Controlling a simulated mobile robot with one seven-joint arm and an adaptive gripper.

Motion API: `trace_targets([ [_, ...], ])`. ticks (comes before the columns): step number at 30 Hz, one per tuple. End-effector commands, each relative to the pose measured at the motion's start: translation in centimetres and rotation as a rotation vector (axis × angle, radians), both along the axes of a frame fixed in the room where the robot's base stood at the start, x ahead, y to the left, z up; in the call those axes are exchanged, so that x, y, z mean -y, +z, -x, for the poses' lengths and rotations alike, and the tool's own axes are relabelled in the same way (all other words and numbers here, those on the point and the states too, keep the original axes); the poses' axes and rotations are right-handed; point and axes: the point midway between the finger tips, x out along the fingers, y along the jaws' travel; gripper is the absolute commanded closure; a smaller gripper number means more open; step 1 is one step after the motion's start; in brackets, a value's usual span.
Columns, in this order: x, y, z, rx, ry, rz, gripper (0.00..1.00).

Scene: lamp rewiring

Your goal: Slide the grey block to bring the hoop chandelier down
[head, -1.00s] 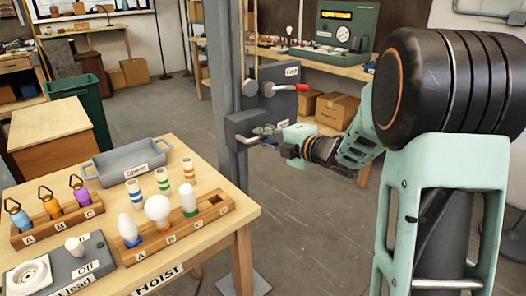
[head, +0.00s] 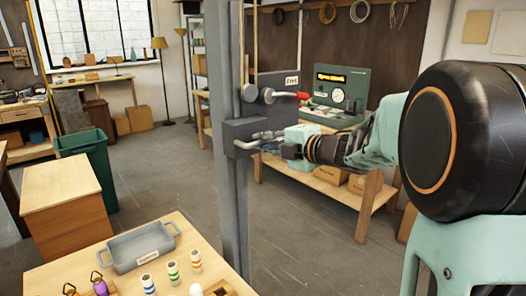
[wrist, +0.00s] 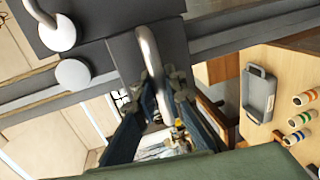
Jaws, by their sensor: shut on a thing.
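The grey block (head: 236,131) sits on the upright grey post (head: 236,200) in the head view, with a bent metal handle (head: 245,145) on its front. The block (wrist: 120,48) and its curved handle (wrist: 147,42) also show in the wrist view. My gripper (head: 272,146) reaches in from the right and is shut on the handle. In the wrist view its dark fingers (wrist: 164,95) lie on both sides of the bar. A plate with round knobs, a red-tipped lever (head: 290,95) and a "Free" label (head: 292,80) is just above the block. The hoop chandelier is in neither view.
A wooden table with a grey tray (head: 112,262) and striped cylinders (head: 172,272) stands front left. A green bin (head: 90,160) is behind it. A bench (head: 350,187) with a green panel (head: 355,83) stands behind the post. Open floor lies between.

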Motion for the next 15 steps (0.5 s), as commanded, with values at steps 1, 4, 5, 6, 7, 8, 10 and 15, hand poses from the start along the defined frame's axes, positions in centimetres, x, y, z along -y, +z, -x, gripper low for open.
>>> trace_targets([
  [1, 0.0, 1.4, 0.0, -0.003, 0.0, 0.003, 1.0],
  [4, 0.0, 2.5, 0.0, -0.007, 0.0, 0.004, 1.0],
  [5, 0.0, 2.8, 0.0, -0.007, 0.0, 0.004, 1.0],
  [6, 0.0, 3.1, 0.0, -0.007, 0.0, 0.004, 1.0],
  [7, 0.0, 3.3, 0.0, -0.008, 0.0, 0.004, 1.0],
  [8, 0.0, 3.5, 0.1, -0.008, 0.0, 0.004, 1.0],
  [10, 0.0, 3.9, 0.1, -0.008, 0.0, 0.003, 1.0],
  [15, 0.0, 4.3, 0.0, -0.007, 0.001, 0.003, 1.0],
])
